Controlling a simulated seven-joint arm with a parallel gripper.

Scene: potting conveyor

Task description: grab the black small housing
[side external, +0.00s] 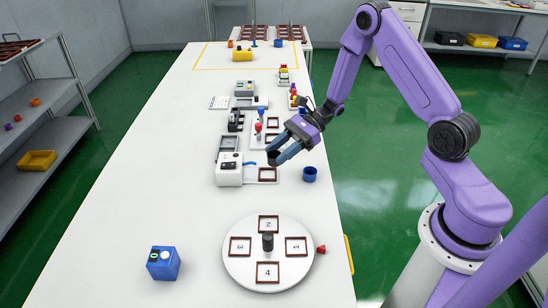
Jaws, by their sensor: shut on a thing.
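My gripper (273,157) is above the white table (190,200), near the white station with a grey top. Its blue-grey fingers point left and down and are shut on a small dark thing, which looks like the black small housing (273,158). The fingers cover most of it, so its shape is hard to make out. It appears to be held above the table, over or close to a dark-red square frame (268,175) beside the station.
A white round turntable (235,272) with numbered square frames and a dark centre post stands in front. A blue button box (163,263) is at front left. A blue cup (310,174) is right of my gripper. The white station (229,172) stands close on its left.

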